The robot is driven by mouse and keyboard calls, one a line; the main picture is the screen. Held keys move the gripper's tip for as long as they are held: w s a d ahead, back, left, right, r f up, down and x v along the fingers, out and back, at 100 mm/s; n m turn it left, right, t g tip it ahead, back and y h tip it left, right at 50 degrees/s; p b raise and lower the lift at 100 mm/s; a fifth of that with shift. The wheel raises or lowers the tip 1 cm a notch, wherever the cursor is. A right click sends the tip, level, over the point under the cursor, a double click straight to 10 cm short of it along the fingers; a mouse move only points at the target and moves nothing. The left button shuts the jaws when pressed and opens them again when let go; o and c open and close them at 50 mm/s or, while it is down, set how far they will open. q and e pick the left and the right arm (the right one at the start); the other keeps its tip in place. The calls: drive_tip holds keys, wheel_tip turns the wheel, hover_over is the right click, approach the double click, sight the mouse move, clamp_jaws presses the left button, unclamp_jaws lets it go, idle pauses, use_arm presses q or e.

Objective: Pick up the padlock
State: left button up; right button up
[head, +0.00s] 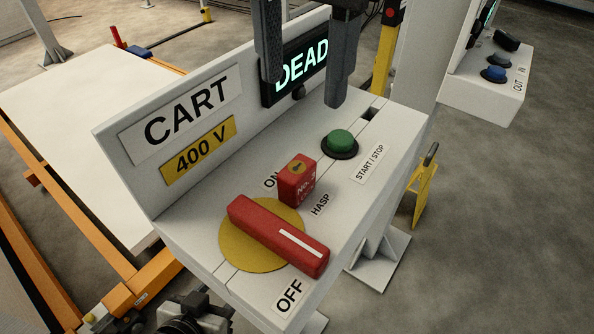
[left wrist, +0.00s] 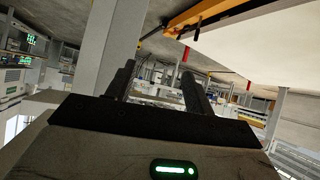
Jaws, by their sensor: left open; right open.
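The red padlock (head: 298,181), marked "No." and with a brass keyhole disc on top, sits at the HASP label on the sloped white panel (head: 200,215) in the head view. It is just behind the red rotary handle (head: 278,236), whose white-striped end lies towards OFF. Any shackle is hidden. My right gripper (head: 305,92) hangs from the top edge, open and empty, above and behind the padlock, in front of the lit DEAD display (head: 296,72). My left gripper (left wrist: 158,90) is open and empty in the left wrist view, with no padlock in sight there.
A green START/STOP button (head: 340,142) stands right of and behind the padlock. A second control box (head: 488,80) with blue buttons is at upper right. An orange-framed cart with a white top (head: 75,110) lies at left. A pale post (left wrist: 122,45) stands beyond my left gripper.

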hover_over(297, 167)
drive_tip(key=f, duration=0.6)
drive_tip(key=shift+w+d+f, duration=0.15)
drive_tip(key=shift+w+f, duration=0.1)
drive_tip(key=shift+f, duration=0.15)
drive_tip(key=shift+s+f+p, duration=0.15)
drive_tip(key=shift+f+p, duration=0.3)
drive_tip(key=shift+f, duration=0.9)
drive_tip(key=shift+s+f+p, duration=0.1)
drive_tip(key=shift+f+p, duration=0.3)
drive_tip(key=shift+f, duration=0.95)
clamp_jaws()
